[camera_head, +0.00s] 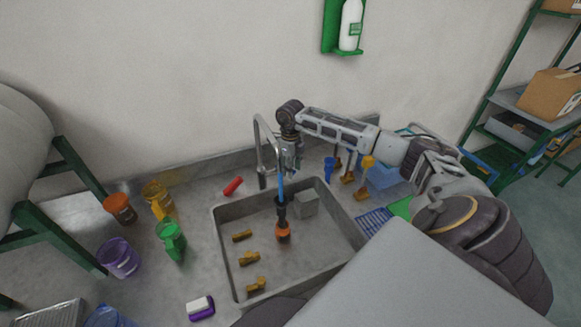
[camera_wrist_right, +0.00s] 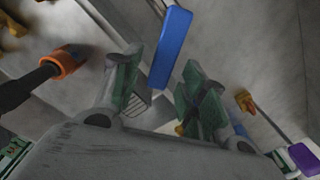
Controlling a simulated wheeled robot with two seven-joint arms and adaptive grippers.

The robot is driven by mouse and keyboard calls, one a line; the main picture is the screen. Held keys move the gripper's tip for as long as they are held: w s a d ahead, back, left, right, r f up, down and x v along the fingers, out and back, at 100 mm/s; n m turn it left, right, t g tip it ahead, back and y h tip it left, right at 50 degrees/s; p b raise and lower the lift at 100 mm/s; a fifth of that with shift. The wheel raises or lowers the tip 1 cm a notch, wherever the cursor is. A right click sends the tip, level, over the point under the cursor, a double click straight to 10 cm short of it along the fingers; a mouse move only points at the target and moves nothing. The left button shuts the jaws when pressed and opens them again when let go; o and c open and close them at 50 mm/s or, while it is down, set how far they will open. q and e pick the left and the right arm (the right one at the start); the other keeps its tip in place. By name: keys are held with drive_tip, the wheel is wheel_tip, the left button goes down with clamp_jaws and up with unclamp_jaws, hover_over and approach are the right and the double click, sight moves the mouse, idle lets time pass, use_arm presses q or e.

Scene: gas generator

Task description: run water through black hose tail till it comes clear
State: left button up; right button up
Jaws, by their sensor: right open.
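The black hose tail (camera_head: 282,215), with an orange band (camera_head: 283,236) near its lower end, is in the grey sink (camera_head: 222,246), below the tap spout. It also shows at the left of the right wrist view (camera_wrist_right: 25,88), apart from my fingers. The curved metal tap (camera_head: 257,135) stands at the sink's back edge. A narrow blue strip (camera_head: 281,188) lies between spout and hose; I cannot tell if it is water. My right gripper (camera_head: 291,165) is open beside the tap. In the wrist view a blue bar (camera_wrist_right: 170,47) lies between and beyond its fingers (camera_wrist_right: 160,90). My left gripper is not in view.
Purple (camera_head: 118,257), green (camera_head: 171,240) and orange (camera_head: 120,208) containers stand left. Brushes (camera_head: 363,178) and a blue box (camera_head: 384,177) are right.

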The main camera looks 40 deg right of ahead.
clamp_jaws()
drive_tip(key=shift+a+m, duration=0.15)
drive_tip(key=shift+m, duration=0.25)
drive_tip(key=shift+a+m+b, duration=0.15)
drive_tip(key=shift+a+m, duration=0.35)
drive_tip(key=shift+m, duration=0.55)
drive_tip(key=shift+a+m+b, duration=0.2)
drive_tip(key=shift+a+m, duration=0.25)
drive_tip(key=shift+m, duration=0.55)
drive_tip(key=shift+a+m+b, duration=0.15)
drive_tip(key=shift+a+m, duration=0.35)
drive_tip(key=shift+m, duration=0.55)
drive_tip(key=shift+r, duration=0.1)
unclamp_jaws()
